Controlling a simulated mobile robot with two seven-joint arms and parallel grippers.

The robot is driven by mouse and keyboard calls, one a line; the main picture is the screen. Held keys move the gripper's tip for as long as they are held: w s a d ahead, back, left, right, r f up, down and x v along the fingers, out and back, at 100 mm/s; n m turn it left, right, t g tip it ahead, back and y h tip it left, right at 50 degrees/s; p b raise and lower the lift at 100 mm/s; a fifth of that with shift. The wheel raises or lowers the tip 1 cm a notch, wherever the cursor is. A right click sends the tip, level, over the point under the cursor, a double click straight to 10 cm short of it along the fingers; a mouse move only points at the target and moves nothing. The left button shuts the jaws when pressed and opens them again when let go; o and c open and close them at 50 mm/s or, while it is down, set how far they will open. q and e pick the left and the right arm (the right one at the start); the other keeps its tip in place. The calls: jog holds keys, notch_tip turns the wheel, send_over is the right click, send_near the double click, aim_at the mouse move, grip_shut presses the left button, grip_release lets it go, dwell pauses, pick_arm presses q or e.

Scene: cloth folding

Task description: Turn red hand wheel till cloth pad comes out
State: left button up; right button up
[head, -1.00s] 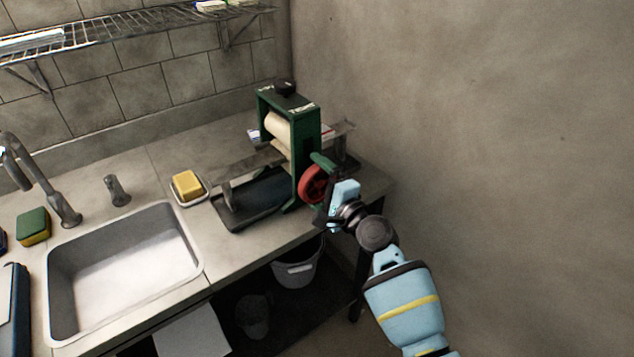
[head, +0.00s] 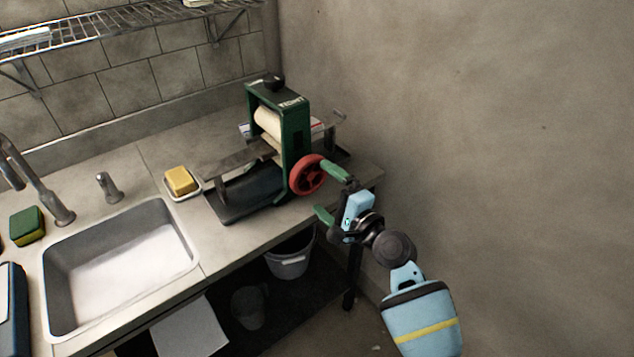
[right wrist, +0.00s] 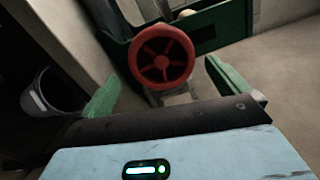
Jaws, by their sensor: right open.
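The red hand wheel (head: 307,175) is on the right side of a green roller press (head: 296,133), with its spokes showing. It also shows in the right wrist view (right wrist: 162,57), straight ahead. My right gripper (head: 330,194) has green fingers spread wide apart, with nothing between them. It is just to the right of the wheel, apart from it, and faces it in the wrist view (right wrist: 170,92). A cream roller (head: 267,121) shows in the press. I cannot make out a cloth pad for certain. My left gripper is not in view.
The press stands near the counter's right end, over a dark tray (head: 230,214). A yellow block in a dish (head: 181,181) and a sink (head: 120,262) are to the left. A grey bucket (head: 290,262) is below. A bare wall bounds the right.

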aim_at(312, 176)
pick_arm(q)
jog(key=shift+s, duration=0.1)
pick_arm(e)
jog(key=shift+s+d, duration=0.25)
jog(key=shift+s, duration=0.1)
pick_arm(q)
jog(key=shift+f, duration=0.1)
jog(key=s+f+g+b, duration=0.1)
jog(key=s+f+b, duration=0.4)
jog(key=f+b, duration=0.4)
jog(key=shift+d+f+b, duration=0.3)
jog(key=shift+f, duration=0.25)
pick_arm(e)
jog(key=shift+w+a+r+n, duration=0.1)
jog(key=shift+w+a+n, duration=0.75)
jog(key=shift+n, duration=2.65)
jog(key=shift+w+a+r+n, duration=0.1)
jog(key=shift+w+a+n, duration=0.75)
jog(key=shift+n, duration=2.65)
jog(key=shift+w+a+n, duration=0.25)
jog(key=shift+w+n, duration=1.2)
jog(key=shift+n, duration=2.05)
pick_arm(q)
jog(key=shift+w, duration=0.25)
